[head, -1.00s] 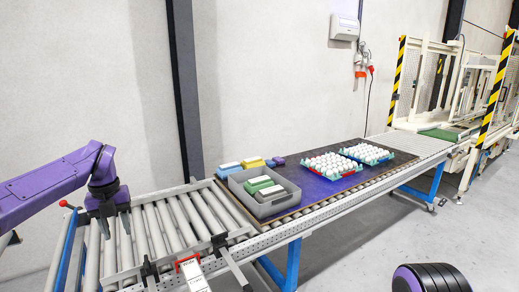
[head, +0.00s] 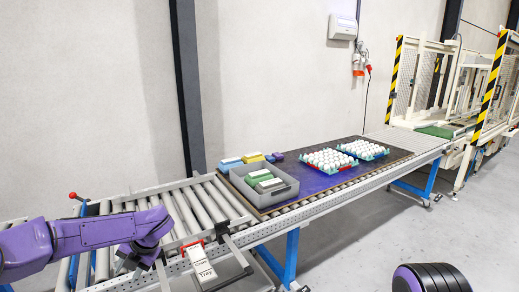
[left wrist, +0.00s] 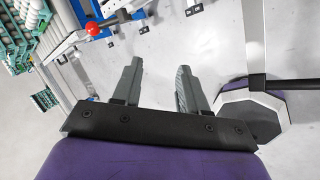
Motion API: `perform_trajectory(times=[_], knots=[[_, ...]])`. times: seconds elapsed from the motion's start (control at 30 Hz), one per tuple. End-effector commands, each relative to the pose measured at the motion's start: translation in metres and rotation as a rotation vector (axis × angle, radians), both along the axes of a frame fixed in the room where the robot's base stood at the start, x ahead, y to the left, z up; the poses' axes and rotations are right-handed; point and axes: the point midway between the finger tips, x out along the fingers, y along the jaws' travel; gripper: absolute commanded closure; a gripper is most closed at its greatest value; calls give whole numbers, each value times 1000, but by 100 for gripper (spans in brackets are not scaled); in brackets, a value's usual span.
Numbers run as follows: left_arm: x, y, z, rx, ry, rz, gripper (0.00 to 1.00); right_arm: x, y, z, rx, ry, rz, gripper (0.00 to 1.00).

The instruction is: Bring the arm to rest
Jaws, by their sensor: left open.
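My left arm is purple and comes in from the left in the head view. Its gripper (head: 138,262) is over the near edge of the roller conveyor (head: 180,212), its fingers partly hidden by the arm. In the left wrist view both grey fingers (left wrist: 158,88) stand apart with nothing between them, so the gripper is open and empty. Beyond the fingers that view shows pale floor. My right gripper is not in view.
A grey crate (head: 284,193) with green and white boxes stands on a dark board, beside two trays of white eggs (head: 329,172) (head: 378,156). A red knob (head: 72,195) is at the conveyor's left end. A white tag (head: 200,268) hangs at its front.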

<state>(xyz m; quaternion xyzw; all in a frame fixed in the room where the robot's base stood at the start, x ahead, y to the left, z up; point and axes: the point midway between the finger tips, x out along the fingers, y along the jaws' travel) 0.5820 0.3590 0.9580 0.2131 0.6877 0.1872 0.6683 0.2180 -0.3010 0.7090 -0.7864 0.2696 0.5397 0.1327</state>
Motion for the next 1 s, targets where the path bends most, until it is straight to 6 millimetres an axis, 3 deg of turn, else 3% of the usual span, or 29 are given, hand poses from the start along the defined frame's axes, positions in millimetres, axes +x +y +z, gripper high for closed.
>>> perform_trajectory(times=[0.17, 0.23, 0.3, 0.4, 0.5, 0.6, 0.8, 0.9, 1.0], knots=[[-33, -15, -82, 282, 174, -462, 58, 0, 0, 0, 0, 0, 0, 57], [-58, -24, -120, 381, 272, -717, 58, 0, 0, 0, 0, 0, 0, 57], [-94, -35, -161, 453, 391, -1016, 58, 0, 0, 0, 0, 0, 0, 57], [-158, -49, -208, 476, 554, -1416, 58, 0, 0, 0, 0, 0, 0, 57], [-219, -56, -234, 436, 679, -1714, 58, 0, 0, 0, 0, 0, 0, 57], [-274, -58, -247, 367, 775, -1938, 58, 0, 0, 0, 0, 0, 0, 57], [-371, -56, -249, 184, 926, -2275, 58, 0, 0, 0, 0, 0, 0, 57], [-366, -57, -296, 191, 916, -2270, 58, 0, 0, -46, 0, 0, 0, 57], [-366, -57, -322, 192, 915, -2267, 58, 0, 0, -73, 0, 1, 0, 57]])
